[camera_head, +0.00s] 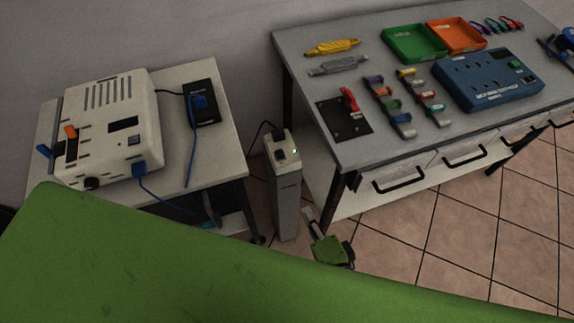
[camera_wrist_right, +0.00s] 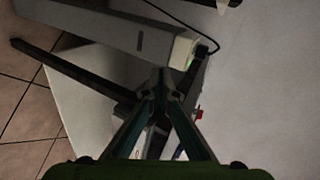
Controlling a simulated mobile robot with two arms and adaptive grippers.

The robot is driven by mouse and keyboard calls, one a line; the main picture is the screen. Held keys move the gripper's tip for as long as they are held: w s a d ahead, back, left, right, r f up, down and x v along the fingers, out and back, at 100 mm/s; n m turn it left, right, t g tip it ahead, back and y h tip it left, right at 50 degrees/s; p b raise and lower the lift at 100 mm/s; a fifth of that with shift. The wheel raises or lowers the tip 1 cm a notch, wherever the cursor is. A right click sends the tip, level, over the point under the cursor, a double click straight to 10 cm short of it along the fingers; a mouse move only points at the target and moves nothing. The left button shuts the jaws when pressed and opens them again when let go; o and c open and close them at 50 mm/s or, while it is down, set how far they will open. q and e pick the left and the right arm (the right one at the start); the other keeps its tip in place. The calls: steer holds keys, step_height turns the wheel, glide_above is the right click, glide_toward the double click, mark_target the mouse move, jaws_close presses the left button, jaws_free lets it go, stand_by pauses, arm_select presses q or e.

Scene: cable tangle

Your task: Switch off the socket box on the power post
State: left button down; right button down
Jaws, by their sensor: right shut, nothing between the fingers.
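The power post (camera_head: 286,203) is a narrow grey column standing on the floor between the two tables. Its pale socket box (camera_head: 291,139) is on top, with a dark socket or switch area, a black cable and a small lit green lamp (camera_head: 294,151). My right gripper (camera_head: 308,214) is low, just right of the post, below the box. In the right wrist view its fingers (camera_wrist_right: 160,78) are together and empty, apart from the post (camera_wrist_right: 118,30) and box (camera_wrist_right: 183,50). A grey and teal part under the left table may be my left gripper (camera_head: 208,215); its fingers are unclear.
A white device (camera_head: 110,120) and a black socket plate (camera_head: 199,103) with blue cables are on the left table. The right workbench (camera_head: 300,60) carries a red lever (camera_head: 349,98), clips, trays and a blue box (camera_head: 489,80). Its front edge is close to the post. Tiled floor is clear at right.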

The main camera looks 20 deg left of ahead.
mark_target(283, 156)
steer(key=shift+m+t+y, duration=0.4)
steer(key=shift+m+t, duration=0.2)
steer(key=shift+m, duration=0.1)
steer(key=r, duration=0.3)
steer(key=a+r, duration=0.1)
steer(key=r, duration=0.1)
steer(key=shift+w+a+r, duration=0.1)
steer(key=shift+w+r, duration=0.15)
steer(key=shift+r, duration=0.1)
steer(key=x, duration=0.9)
steer(key=r+x, duration=0.1)
steer(key=x, duration=0.4)
steer(key=shift+w, duration=0.1)
